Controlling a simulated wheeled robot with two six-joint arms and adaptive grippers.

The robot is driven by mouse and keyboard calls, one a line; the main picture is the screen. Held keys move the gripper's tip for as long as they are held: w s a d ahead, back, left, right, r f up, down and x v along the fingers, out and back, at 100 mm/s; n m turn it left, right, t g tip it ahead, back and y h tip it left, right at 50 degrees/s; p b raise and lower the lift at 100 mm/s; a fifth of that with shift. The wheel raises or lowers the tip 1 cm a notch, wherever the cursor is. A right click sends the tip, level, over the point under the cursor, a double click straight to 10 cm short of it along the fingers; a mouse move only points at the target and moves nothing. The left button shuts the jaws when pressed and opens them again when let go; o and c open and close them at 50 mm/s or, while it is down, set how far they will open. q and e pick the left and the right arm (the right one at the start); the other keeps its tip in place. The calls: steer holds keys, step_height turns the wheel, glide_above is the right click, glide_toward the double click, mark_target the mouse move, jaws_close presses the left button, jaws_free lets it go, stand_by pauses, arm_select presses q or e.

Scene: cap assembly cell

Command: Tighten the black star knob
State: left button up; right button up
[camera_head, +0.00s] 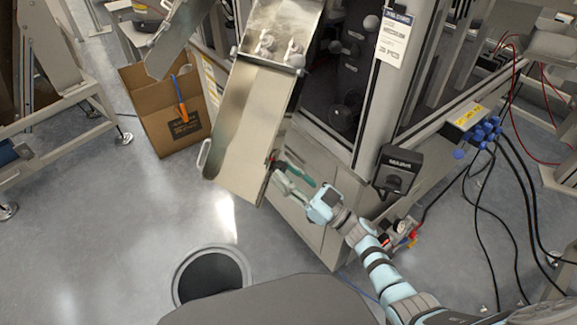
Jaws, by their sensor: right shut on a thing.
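My right gripper (277,169) reaches in from the lower right to the right edge of the sloped metal chute (249,130). Its fingers are shut on a small dark part at that edge, which I take to be the black star knob (273,157). The fingers hide most of the knob, so its shape and how far it is screwed in cannot be told. My left gripper is not in view.
A cardboard box (152,137) with an orange-handled tool (182,108) stands left of the chute. A machine cabinet with a grey post (385,85) stands to the right. Black cables and blue connectors (482,131) hang farther right. The floor at lower left is mostly clear.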

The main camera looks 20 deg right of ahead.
steer(key=shift+r+m, duration=0.2)
steer(key=shift+m, duration=0.4)
steer(key=shift+f, duration=0.2)
steer(key=o, duration=1.1)
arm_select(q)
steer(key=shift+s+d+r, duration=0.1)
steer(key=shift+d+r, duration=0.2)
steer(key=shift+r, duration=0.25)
arm_select(e)
steer(key=v, duration=1.2)
steer(key=shift+s, duration=0.15)
steer(key=shift+h, duration=0.3)
